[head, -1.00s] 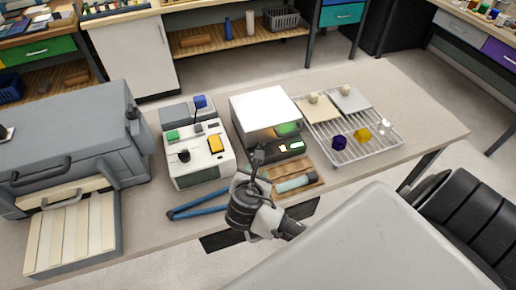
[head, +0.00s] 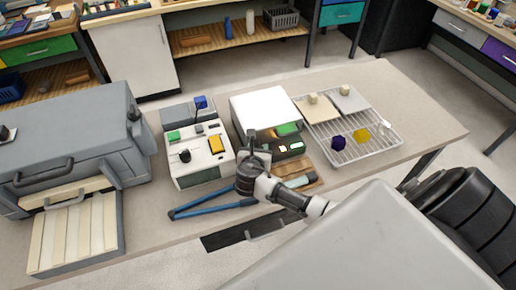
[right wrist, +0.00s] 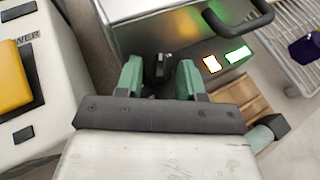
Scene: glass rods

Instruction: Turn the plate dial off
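The plate is a silver box (head: 262,103) with a lit opening and a dark front panel, at the middle of the bench in the head view. Its small black dial (right wrist: 162,67) shows in the right wrist view, on the left part of the panel. My right gripper (right wrist: 159,75) is open, with its green fingers on either side of the dial and gaps visible between. In the head view my right gripper (head: 256,158) is in front of the box's left front corner and hides the dial. My left gripper is not in view.
An orange-white light (right wrist: 212,63) and a green light (right wrist: 238,55) glow right of the dial, below a black handle (right wrist: 240,22). A white unit with a yellow button (head: 216,145) stands close left. Blue tongs (head: 205,210) and a wire rack (head: 355,135) lie nearby.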

